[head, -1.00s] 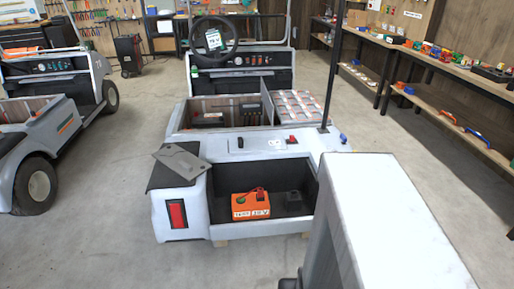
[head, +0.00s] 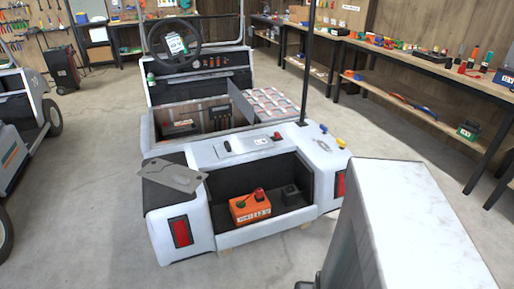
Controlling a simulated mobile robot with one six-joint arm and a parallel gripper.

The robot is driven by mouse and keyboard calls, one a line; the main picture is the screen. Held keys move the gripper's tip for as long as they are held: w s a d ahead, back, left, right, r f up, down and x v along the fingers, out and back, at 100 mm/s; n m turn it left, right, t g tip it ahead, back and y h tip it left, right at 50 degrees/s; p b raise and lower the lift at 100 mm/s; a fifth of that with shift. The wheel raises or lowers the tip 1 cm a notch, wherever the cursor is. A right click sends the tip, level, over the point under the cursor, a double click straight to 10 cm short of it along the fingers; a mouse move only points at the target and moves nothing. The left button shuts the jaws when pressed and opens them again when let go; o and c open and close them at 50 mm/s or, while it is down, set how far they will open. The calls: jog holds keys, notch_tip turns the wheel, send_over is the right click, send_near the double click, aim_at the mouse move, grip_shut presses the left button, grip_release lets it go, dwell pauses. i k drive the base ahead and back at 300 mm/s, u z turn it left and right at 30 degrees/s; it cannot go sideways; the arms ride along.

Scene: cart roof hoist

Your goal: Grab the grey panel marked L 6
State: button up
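A flat grey panel (head: 172,176) lies tilted across the black pad at the rear left corner of the white cart (head: 180,220). Part of it overhangs the pad toward the cart's middle. Any marking on it is too small to read. The large pale block at the lower right appears to be part of my own body. My gripper is not in view.
An orange box (head: 250,208) sits in the cart's open rear bay beside a small black box (head: 291,194). A thin black post (head: 307,70) rises from the cart's right side. Workbenches (head: 400,50) line the right wall. Bare floor (head: 400,135) lies between.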

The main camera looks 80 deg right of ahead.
aim_at(227, 149)
jog(key=z, duration=0.8)
jog(key=i, duration=1)
jog(key=z, duration=0.6)
